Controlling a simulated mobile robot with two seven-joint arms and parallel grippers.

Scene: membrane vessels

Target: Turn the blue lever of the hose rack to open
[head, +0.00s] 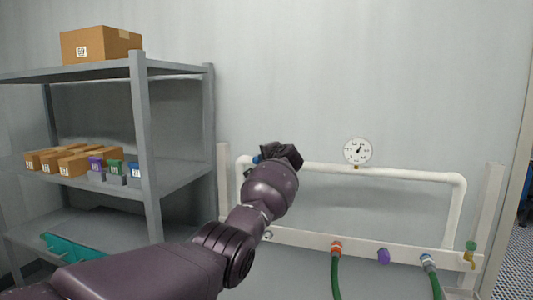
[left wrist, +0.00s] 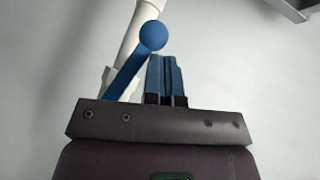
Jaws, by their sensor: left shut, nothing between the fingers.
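The blue lever (left wrist: 128,72) with a round ball end shows in the left wrist view, slanting across a white pipe (left wrist: 136,38) of the hose rack. My left gripper (left wrist: 165,62) has its blue-faced fingers shut with nothing between them. In the head view my left gripper (head: 288,152) is at the rack's upper left corner. Only a small bit of blue (head: 257,159) shows beside it, and my arm hides the rest. My right gripper is not in view.
The hose rack's white pipe frame (head: 420,175) carries a gauge (head: 357,151). Its lower rail (head: 310,240) has coloured couplings and green hoses (head: 335,275). A grey shelf (head: 145,140) with boxes stands close to the left of my arm.

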